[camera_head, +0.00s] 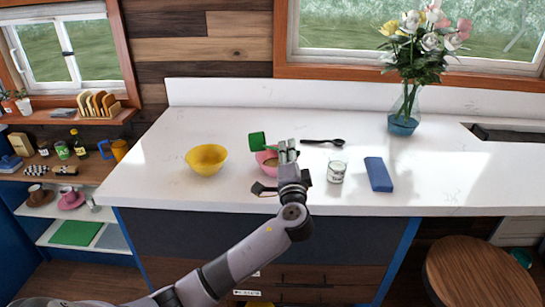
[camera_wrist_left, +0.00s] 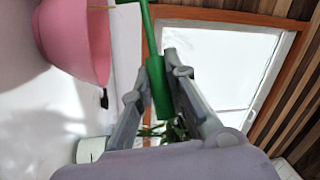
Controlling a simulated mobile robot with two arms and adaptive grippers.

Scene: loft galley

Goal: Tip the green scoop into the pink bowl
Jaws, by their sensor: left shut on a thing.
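The green scoop (camera_head: 257,141) is held above the left rim of the pink bowl (camera_head: 263,160), its cup toward the left in the head view. My left gripper (camera_head: 287,146) is shut on the scoop's handle, which shows between the fingers in the left wrist view (camera_wrist_left: 159,88). The pink bowl stands on the white counter, partly hidden behind my gripper. It also shows at the upper left of the left wrist view (camera_wrist_left: 72,38), with something tan inside. The scoop's contents cannot be made out. My right gripper is not in view.
A yellow bowl (camera_head: 206,160) stands left of the pink bowl. A dark spoon (camera_head: 324,141), a glass jar (camera_head: 336,171) and a blue block (camera_head: 378,174) lie to the right. A flower vase (camera_head: 404,115) stands farther back. The counter's (camera_head: 140,180) left front is clear.

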